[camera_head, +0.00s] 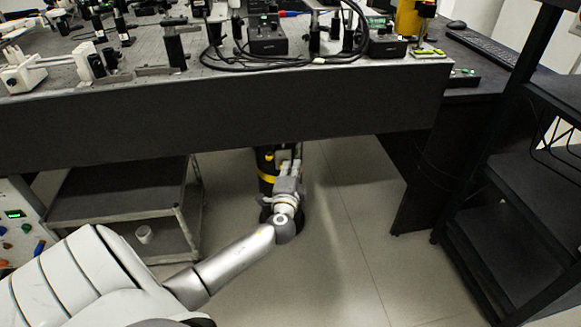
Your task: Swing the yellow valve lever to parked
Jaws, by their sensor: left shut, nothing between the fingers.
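Under the bench a dark upright cylinder (265,163) stands on the floor, with a yellow band (267,175) around it and a small yellow spot above the band. I cannot make out a separate yellow valve lever; it may be hidden by my gripper or the bench edge. My left gripper (290,152) is shut and empty. It reaches under the bench front, just right of the cylinder and partly in front of it. I cannot tell whether it touches the cylinder. My right gripper is not in view.
The bench's dark front edge (230,108) runs low above my gripper. A grey trolley (110,207) with a white cup (144,234) stands left. A black shelf rack (505,225) stands right. The floor (345,235) between them is clear. Optics and cables crowd the bench top.

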